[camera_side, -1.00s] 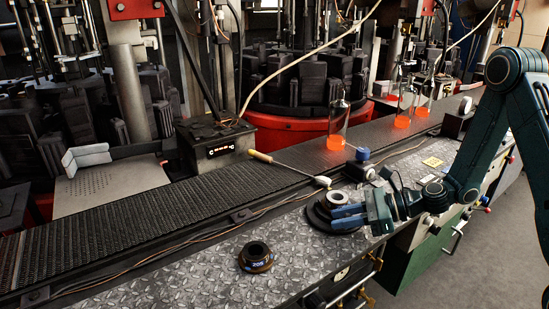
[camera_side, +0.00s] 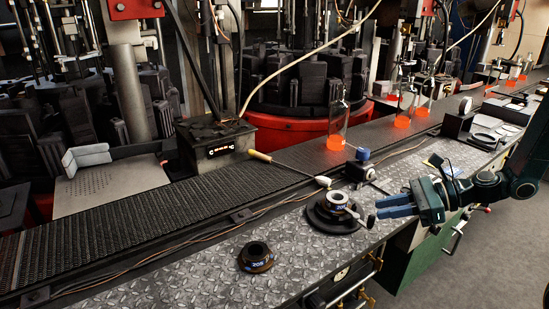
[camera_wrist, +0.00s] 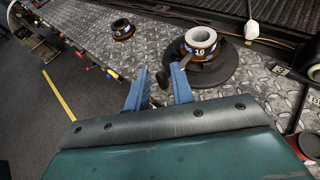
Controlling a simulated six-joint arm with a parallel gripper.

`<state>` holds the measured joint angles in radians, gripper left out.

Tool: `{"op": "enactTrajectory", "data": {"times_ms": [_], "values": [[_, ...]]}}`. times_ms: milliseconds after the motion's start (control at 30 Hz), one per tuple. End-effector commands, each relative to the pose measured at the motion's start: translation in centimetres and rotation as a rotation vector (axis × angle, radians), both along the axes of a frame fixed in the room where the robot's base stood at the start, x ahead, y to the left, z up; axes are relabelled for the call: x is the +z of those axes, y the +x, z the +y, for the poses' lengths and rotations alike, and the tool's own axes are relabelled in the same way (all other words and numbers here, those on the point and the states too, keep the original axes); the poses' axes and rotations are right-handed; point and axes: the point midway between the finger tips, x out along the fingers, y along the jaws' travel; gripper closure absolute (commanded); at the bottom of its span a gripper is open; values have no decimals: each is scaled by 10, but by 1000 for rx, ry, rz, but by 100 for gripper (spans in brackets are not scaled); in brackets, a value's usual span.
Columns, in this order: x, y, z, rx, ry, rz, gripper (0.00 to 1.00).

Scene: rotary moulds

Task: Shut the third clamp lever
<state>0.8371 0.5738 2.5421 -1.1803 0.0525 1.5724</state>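A ring-shaped mould with a pale metal top (camera_side: 338,198) sits on a round black base (camera_side: 322,222); both also show in the wrist view, the ring (camera_wrist: 200,41) and its base (camera_wrist: 222,70). A short metal lever with a dark knob (camera_side: 371,221) sticks out from the ring on the side facing my gripper. My gripper (camera_side: 377,208) has blue fingers and is open and empty, just right of the ring. In the wrist view the knob (camera_wrist: 163,79) appears between the fingertips (camera_wrist: 160,70); contact cannot be told. No other clamp levers are clearly visible.
A second dark ring (camera_side: 256,257) stands on the patterned metal bench at the front left. A conveyor (camera_side: 130,226) runs along the back. Bare bench lies between the two rings.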

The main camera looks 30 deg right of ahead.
Motion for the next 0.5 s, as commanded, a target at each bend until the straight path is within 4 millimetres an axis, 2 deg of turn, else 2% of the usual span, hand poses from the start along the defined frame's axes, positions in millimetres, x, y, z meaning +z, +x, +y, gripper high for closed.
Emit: {"op": "enactTrajectory", "data": {"times_ms": [400,500], "values": [[12,-23,-21,0,1,2,76],[13,-25,-18,29,-29,-5,76]]}}
